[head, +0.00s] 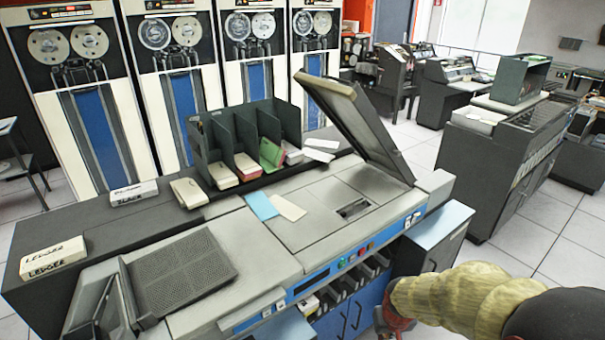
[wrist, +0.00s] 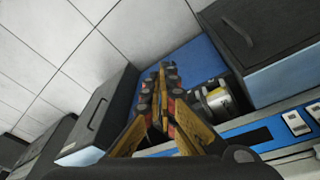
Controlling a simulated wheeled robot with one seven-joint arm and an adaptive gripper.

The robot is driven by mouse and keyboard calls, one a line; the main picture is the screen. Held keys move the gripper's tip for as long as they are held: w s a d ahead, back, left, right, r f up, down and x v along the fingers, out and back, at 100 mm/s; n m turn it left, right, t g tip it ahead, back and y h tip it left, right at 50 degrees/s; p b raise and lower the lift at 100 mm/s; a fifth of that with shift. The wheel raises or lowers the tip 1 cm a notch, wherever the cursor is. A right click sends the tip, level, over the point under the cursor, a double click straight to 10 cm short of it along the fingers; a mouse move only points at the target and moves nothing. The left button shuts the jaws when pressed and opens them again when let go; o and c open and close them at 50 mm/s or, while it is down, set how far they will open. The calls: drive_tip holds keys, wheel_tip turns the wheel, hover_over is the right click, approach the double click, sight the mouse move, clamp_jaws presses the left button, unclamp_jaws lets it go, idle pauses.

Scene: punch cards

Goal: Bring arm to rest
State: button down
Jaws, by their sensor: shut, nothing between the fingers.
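My gripper (wrist: 168,100) shows in the wrist view with its fingers together and nothing between them. In the head view my gripper (head: 392,322) is at the lower right, low in front of the card machine (head: 300,262), partly cut off by the bottom edge. My arm, in a tan ribbed sleeve, comes in from the right edge. I cannot tell whether the fingers touch anything.
Tape cabinets (head: 75,90) stand behind. A dark desk unit (head: 500,160) stands at the right. Tiled floor (head: 530,235) is clear between it and the machine.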

drive_tip(key=s+a+r+t, duration=0.1)
drive_tip(key=s+r, duration=0.7)
drive_tip(key=r, duration=0.5)
drive_tip(key=s+a+r+t, duration=0.2)
drive_tip(key=s+r, duration=0.7)
drive_tip(key=r, duration=0.5)
drive_tip(key=shift+s+a+r+y, duration=0.15)
drive_tip(key=shift+a+y, duration=0.05)
drive_tip(key=shift+y, duration=0.1)
